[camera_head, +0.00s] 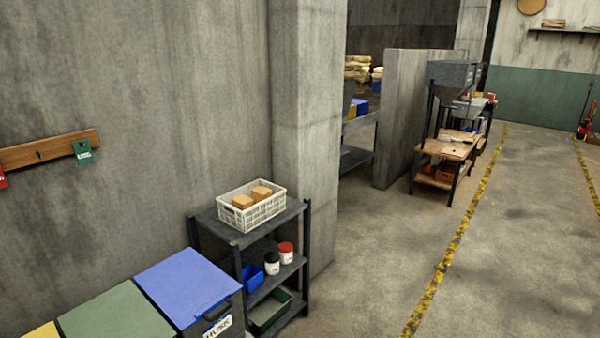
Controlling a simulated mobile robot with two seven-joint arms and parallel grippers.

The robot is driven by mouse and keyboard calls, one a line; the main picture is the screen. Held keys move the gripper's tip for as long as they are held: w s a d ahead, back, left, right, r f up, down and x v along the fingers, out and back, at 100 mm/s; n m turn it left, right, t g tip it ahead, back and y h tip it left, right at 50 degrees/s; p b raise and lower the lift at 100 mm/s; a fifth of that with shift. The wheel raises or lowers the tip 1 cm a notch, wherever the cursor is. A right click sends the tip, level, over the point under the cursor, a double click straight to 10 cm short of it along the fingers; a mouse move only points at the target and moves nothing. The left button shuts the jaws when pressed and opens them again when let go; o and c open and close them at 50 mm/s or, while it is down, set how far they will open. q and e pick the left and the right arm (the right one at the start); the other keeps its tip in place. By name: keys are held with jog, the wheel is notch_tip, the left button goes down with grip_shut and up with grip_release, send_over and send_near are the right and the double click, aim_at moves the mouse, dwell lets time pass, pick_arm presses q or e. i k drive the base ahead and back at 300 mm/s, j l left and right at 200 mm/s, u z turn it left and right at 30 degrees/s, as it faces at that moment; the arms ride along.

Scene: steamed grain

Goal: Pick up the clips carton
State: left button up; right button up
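I cannot tell for certain which thing is the clips carton; no label naming clips is readable. The crate stands on the top of a dark metal shelf unit (233,236) against the wall, beside a concrete pillar. Neither of my grippers is in view.
Lower shelves hold a blue bin (253,277), a jar with a dark lid (272,263), a red-lidded jar (286,252) and a green tray (270,313). A blue-lidded bin (187,285) stands left. Open floor (375,260) lies right. A wooden workbench (447,146) stands farther back.

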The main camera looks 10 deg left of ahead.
aim_at(242, 201)
jog(key=i+z, duration=0.35)
jog(key=i, duration=0.4)
jog(key=i+j+z, duration=0.1)
jog(key=i+z, duration=0.25)
jog(key=i, duration=0.4)
jog(key=i+u, duration=0.25)
jog(key=i, duration=0.2)
jog(key=i+l+u, duration=0.25)
jog(key=i, duration=0.2)
jog(key=i+l+u, duration=0.1)
jog(key=i+u, duration=0.15)
jog(key=i, duration=0.2)
